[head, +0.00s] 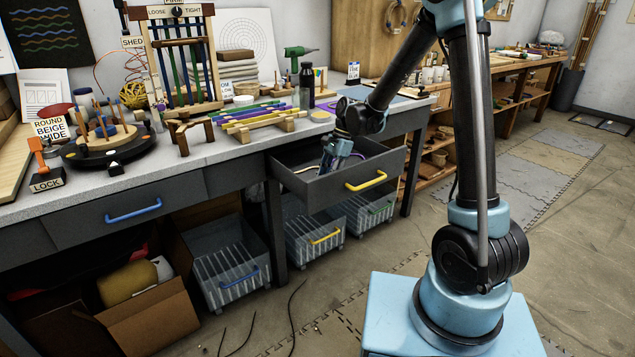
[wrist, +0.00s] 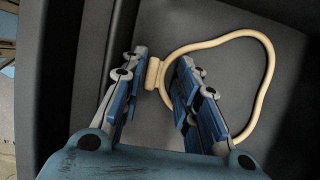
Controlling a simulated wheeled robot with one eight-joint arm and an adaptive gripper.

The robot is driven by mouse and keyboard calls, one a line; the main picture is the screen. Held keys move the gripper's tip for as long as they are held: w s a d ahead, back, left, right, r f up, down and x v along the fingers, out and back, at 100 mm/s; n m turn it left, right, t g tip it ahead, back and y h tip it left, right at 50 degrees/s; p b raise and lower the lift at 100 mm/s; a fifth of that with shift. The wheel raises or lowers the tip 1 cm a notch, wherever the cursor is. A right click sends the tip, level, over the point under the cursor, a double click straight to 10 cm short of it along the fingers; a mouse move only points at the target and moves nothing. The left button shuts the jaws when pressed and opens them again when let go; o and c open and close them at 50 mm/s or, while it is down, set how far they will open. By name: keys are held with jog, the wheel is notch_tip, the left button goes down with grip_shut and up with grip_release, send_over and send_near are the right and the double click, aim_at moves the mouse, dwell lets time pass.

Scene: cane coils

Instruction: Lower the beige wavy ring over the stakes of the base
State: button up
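The beige ring (wrist: 268,75) lies on the drawer floor in the wrist view. It is a thin loop with an uneven, curving outline and a small ribbed block (wrist: 153,73) on its left side. My gripper (wrist: 158,82) is open, its blue-padded fingers on either side of the block, with a gap at least on the right. In the head view my gripper (head: 330,163) reaches down into the open drawer, and the ring is mostly hidden there. The base with upright wooden stakes (head: 106,139) stands on a black round turntable (head: 80,155) at the bench's left.
The open drawer (head: 325,190) has a yellow handle (head: 367,181), and its walls surround my gripper. A sign reading "ROUND BEIGE WIDE" (head: 50,129) and an orange lever marked LOCK (head: 40,160) stand by the turntable. A small loom (head: 185,65) and colored bars (head: 260,118) occupy the bench between.

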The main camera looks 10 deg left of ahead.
jog(key=c, duration=0.5)
